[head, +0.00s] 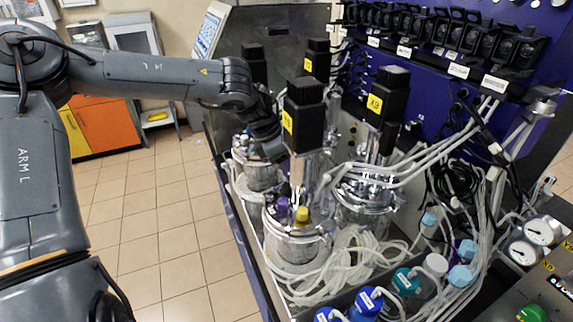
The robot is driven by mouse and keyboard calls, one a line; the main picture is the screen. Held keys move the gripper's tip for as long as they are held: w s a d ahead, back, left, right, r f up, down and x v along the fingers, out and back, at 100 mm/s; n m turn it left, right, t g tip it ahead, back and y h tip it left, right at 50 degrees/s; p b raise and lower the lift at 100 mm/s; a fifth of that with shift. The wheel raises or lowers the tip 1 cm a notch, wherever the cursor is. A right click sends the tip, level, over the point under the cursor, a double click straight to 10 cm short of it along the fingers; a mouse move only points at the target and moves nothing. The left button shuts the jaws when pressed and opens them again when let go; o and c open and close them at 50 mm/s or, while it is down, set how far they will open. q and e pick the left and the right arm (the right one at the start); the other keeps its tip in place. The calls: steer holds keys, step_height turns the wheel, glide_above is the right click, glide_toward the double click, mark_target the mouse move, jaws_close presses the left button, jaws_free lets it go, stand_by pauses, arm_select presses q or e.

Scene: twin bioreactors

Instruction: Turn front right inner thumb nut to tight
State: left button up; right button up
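My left arm comes in from the left. Its gripper (274,148) points down among the bioreactor tops, beside a black motor with a yellow label (304,103). The fingers are dark and partly lost behind and among the fittings, so I cannot tell whether they are open or shut, or touching anything. Below are the glass and steel vessels: one at the front (292,245), one behind to the left (255,178), and one to the right (361,210). The front vessel's lid carries a purple cap (282,204) and a yellow cap (301,214). The thumb nuts are too small to make out. My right gripper is not in view.
Another black motor marked X3 (387,100) stands to the right. Coiled white tubing (345,268) and blue-capped bottles (367,301) crowd the front of the bench. Black pump heads (440,25) line the blue back panel. Tiled floor (165,230) is clear at left.

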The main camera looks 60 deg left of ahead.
arm_select(q)
steer(key=shift+c, duration=0.3)
jaws_close()
